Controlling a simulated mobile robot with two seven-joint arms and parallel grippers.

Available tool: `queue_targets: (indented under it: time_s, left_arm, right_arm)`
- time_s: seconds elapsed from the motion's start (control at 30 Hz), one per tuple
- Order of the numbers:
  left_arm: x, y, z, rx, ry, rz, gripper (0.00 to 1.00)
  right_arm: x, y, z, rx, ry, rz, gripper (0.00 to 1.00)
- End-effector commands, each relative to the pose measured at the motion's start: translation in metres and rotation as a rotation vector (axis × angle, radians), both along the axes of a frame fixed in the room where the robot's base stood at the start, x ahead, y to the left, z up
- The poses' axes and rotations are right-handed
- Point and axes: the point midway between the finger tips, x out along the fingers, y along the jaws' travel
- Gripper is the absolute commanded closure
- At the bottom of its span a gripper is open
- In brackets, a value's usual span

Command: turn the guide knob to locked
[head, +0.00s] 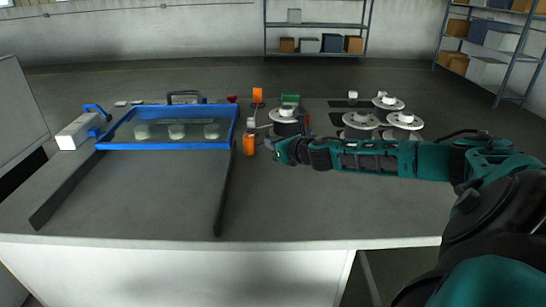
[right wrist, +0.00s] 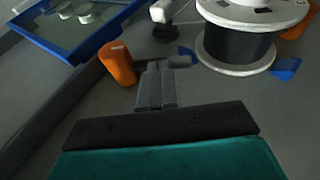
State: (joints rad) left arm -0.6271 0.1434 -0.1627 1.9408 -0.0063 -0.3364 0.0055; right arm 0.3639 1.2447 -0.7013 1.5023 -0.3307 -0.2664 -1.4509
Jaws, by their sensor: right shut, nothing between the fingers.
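I cannot single out the guide knob for certain. A small grey rounded piece (right wrist: 184,58) shows just past my right fingertips in the right wrist view; whether they touch it I cannot tell. My right gripper (right wrist: 157,85) is shut and empty, pointing between an orange cylinder (right wrist: 117,62) and a large spool (right wrist: 240,45). In the head view my right gripper (head: 279,152) is just right of the orange cylinder (head: 249,145) and in front of the spool (head: 285,115). A white part (right wrist: 164,11) stands beyond the fingers. My left gripper is not in view.
A blue-framed tray (head: 170,146) with several pale round pieces lies on the bench (head: 300,215) to the left, with dark rails in front. Several white-topped spools (head: 361,120) stand behind my right arm. An orange block (head: 257,95) is farther back. The bench front is clear.

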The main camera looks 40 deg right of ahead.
Motion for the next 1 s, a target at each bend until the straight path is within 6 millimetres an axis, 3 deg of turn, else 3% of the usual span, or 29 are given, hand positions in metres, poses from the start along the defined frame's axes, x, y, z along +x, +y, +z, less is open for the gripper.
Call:
queue_targets:
  time_s: [0.37,1.0]
  left_arm:
    - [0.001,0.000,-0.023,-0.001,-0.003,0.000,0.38]
    - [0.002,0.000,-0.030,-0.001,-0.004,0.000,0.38]
  right_arm:
    - [0.020,-0.014,-0.002,0.000,-0.003,0.306,1.00]
    - [0.041,-0.020,0.000,0.000,0.000,0.304,1.00]
